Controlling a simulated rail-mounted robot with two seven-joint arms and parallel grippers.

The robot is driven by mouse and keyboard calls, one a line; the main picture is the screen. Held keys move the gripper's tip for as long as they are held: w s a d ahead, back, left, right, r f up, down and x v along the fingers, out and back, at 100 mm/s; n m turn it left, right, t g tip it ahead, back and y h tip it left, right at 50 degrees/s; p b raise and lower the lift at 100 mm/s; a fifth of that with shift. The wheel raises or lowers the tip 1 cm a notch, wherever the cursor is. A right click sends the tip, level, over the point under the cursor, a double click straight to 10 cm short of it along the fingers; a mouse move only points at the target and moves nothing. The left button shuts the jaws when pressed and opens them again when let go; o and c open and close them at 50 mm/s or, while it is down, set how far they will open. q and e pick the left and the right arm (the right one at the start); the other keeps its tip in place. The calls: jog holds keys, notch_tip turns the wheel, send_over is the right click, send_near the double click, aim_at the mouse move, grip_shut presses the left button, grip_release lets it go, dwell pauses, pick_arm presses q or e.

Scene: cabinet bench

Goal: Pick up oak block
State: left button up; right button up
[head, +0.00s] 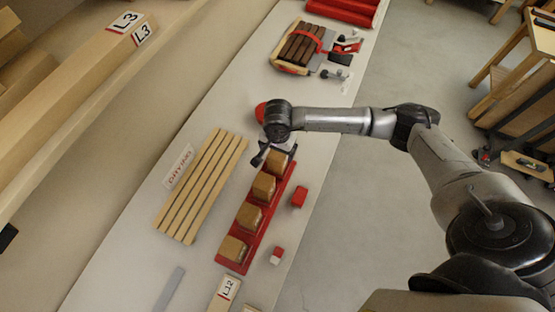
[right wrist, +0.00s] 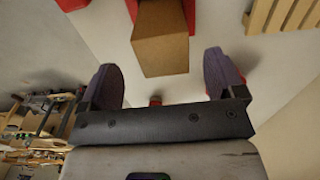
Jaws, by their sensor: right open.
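Several brown oak blocks stand in a row on a long red tray (head: 258,232) on the bench. The block at the far end (head: 280,160) is partly hidden by my right gripper (head: 264,158), which is right above it. The other blocks, such as the second one (head: 263,186), are uncovered. In the right wrist view, my right gripper (right wrist: 162,78) is open with its two dark fingers wide apart. An oak block (right wrist: 160,45) shows in the gap between them, with space on both sides. I cannot tell how deep it sits. My left gripper is not in view.
A slatted wooden rack (head: 202,187) by a "DRYING" label lies left of the tray. Two small red pieces (head: 299,197) (head: 277,256) lie to its right. A clamped bundle of brown strips (head: 301,47) is further up the bench. The bench's right edge is close by.

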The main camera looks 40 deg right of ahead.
jog(key=shift+w+d+f+p, duration=0.1)
jog(key=shift+f+p, duration=0.2)
jog(key=shift+f, duration=1.35)
jog(key=shift+w+f+p, duration=0.1)
jog(key=shift+f+p, duration=0.2)
jog(key=shift+f, duration=1.3)
jog(key=c, duration=1.2)
jog(key=shift+o, duration=0.2)
jog(key=shift+r, duration=0.1)
